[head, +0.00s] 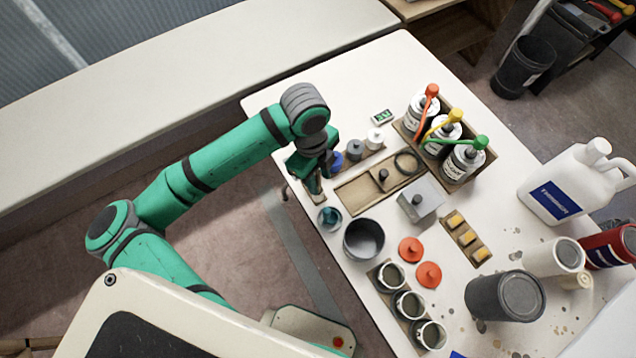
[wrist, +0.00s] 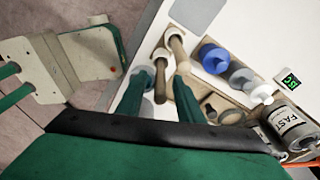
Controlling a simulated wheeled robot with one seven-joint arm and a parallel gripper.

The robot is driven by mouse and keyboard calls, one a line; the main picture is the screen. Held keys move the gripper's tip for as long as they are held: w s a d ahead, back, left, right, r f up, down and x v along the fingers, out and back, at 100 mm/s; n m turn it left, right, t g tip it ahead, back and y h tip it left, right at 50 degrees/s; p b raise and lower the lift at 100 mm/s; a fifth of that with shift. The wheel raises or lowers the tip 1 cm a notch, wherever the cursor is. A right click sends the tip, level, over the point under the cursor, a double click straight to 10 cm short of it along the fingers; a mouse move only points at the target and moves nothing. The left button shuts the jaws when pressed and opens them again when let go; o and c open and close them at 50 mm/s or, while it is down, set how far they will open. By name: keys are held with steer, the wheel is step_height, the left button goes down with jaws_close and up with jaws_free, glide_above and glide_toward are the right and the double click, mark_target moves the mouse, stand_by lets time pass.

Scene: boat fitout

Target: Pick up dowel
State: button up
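In the wrist view two brown dowels with pale rounded ends show by my gripper (wrist: 162,76). One dowel (wrist: 160,80) lies between the two teal fingers, with small gaps seeming to show at its sides. My gripper looks open. In the head view my gripper (head: 314,184) points down at the table's left edge, beside the blue-capped piece. A small tan part shows at its tip; the dowels are mostly hidden there.
Close by are a blue piece (wrist: 210,56), a grey piece (wrist: 240,77) and a white piece (wrist: 261,95) in a row. A teal cup (head: 330,218), a dark pot (head: 363,240), a wooden tray (head: 352,197) and a grey box (head: 421,199) crowd the table (head: 290,91). Its far-left corner is clear.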

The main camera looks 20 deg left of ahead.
steer(key=shift+d+f, duration=0.1)
steer(key=shift+f, duration=0.95)
jaws_close()
steer(key=shift+r, duration=0.1)
